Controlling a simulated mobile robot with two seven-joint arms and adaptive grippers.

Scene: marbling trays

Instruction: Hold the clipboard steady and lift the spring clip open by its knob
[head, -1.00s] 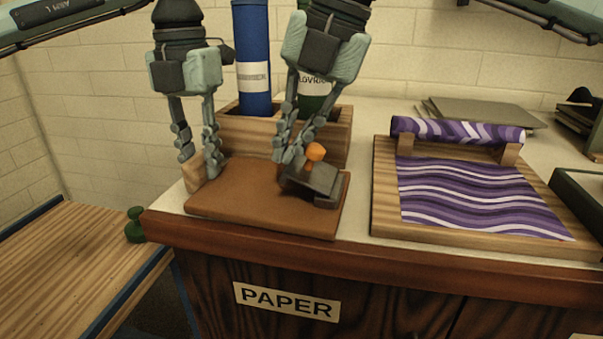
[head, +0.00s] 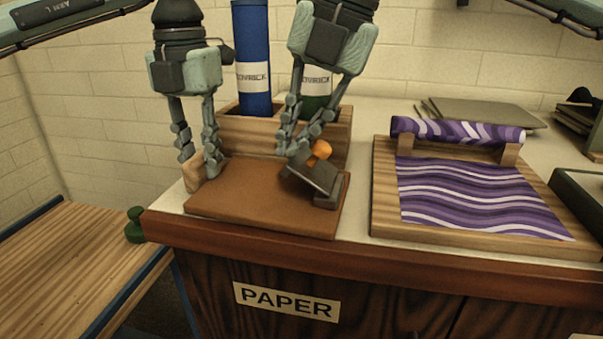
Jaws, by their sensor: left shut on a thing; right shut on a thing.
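The brown clipboard (head: 258,209) lies flat near the front edge of the counter. My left gripper (head: 200,174) is shut on a pale wooden block-like piece (head: 193,180) at the clipboard's left end. The dark grey spring clip (head: 314,176) is at the clipboard's right end, its plate tilted up from its base (head: 328,192). The orange knob (head: 321,149) stands on the clip plate. My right gripper (head: 294,152) is shut at the knob's left side; its fingertips partly cover the knob's stem and the clip's edge.
A wooden box (head: 247,136) with a blue tube (head: 252,60) and a green tube (head: 316,92) stands behind the clipboard. A wooden stand with purple marbled paper (head: 471,195) is to the right. A green knob (head: 135,225) sits by the left counter edge.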

